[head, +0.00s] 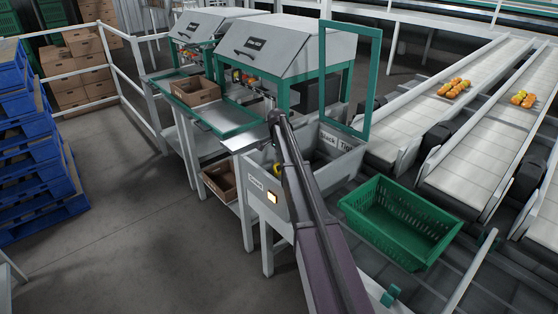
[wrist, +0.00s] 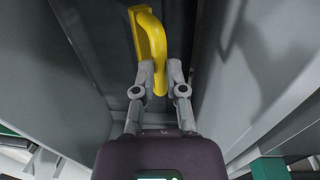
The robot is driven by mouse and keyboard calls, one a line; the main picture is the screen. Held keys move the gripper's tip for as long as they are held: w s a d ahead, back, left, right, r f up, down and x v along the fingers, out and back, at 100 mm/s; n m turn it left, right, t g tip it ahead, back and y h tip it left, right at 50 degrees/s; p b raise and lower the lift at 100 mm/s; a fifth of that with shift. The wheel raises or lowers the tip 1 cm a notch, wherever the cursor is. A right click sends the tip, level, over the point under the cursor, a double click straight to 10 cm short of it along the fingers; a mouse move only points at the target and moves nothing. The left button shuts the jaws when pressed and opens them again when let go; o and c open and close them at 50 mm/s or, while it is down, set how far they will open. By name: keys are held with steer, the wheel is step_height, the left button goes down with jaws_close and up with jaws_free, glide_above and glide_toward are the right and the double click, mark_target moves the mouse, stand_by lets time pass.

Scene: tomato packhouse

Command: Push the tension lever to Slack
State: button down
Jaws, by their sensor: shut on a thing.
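The yellow tension lever (wrist: 150,38) stands between grey walls in the wrist view, with its bent lower end between my fingertips. My gripper (wrist: 161,78) is shut on that lower end. In the head view a small yellow part of the lever (head: 278,168) shows inside the grey machine housing beside my arm. My arm hides most of the lever and the gripper there. The "Slack" label (head: 328,138) and the "Tight" label (head: 346,146) are on the housing's far wall, Slack to the left, partly behind my arm.
A green open frame (head: 369,85) stands upright behind the housing. A green crate (head: 382,236) sits at the right. Conveyors (head: 440,115) carry tomatoes further right. Open floor (head: 130,230) lies to the left.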

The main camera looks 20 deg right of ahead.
steer(key=shift+w+a+f, duration=0.15)
steer(key=shift+w+a, duration=0.1)
steer(key=shift+w, duration=0.2)
steer(key=c, duration=1)
jaws_free()
steer(key=o, duration=0.4)
steer(key=shift+w+f, duration=0.3)
steer(key=shift+f, duration=0.15)
steer(key=shift+c, duration=0.2)
steer(key=shift+s+d+r, duration=0.1)
steer(key=shift+s, duration=0.05)
steer(key=shift+w+r, duration=0.15)
steer(key=shift+w, duration=0.05)
steer(key=w+a+r+p, duration=0.4)
steer(key=w+r+p, duration=0.5)
steer(key=r+p, duration=0.2)
steer(key=shift+w+r+p, duration=0.15)
steer(key=shift+r+p, duration=0.2)
steer(key=shift+p, duration=0.2)
